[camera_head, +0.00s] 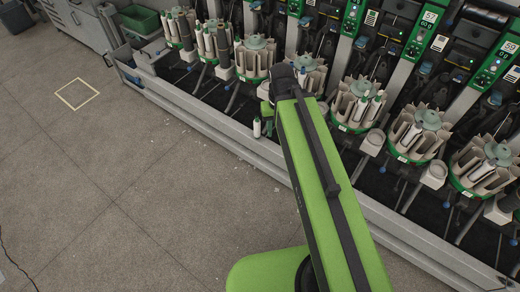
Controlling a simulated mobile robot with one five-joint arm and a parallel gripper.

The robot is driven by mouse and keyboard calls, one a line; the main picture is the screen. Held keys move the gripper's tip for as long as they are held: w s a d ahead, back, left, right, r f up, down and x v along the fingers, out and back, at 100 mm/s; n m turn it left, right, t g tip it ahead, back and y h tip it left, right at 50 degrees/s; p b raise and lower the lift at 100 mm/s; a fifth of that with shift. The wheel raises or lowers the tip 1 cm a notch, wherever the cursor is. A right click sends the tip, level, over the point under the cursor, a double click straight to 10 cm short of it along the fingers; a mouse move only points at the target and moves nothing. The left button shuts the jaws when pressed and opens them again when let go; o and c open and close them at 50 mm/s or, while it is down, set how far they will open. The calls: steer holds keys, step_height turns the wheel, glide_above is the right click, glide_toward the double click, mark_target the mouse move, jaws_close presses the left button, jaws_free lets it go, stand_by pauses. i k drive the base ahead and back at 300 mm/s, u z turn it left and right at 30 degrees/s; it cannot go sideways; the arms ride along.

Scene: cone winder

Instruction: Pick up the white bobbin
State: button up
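A small white bobbin (257,128) stands roughly upright at the front edge of the machine, just left of my gripper. My gripper (267,118) is at the far end of my green arm, and only its green parts show past the dark wrist. The bobbin appears right beside or against these green parts. The arm hides much of the gripper, so I cannot tell whether its fingers are open or closed around the bobbin.
The cone winder's row of magazines, including one at the right (417,133), fills the back and right. A long grey front rail (205,117) borders it. A green crate (139,20) is at the upper left. The grey floor (120,190) at left is mostly clear, with small white scraps near the rail.

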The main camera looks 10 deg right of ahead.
mark_target(257, 122)
steer(key=u, duration=0.95)
steer(key=i, duration=1.9)
steer(key=u, duration=0.4)
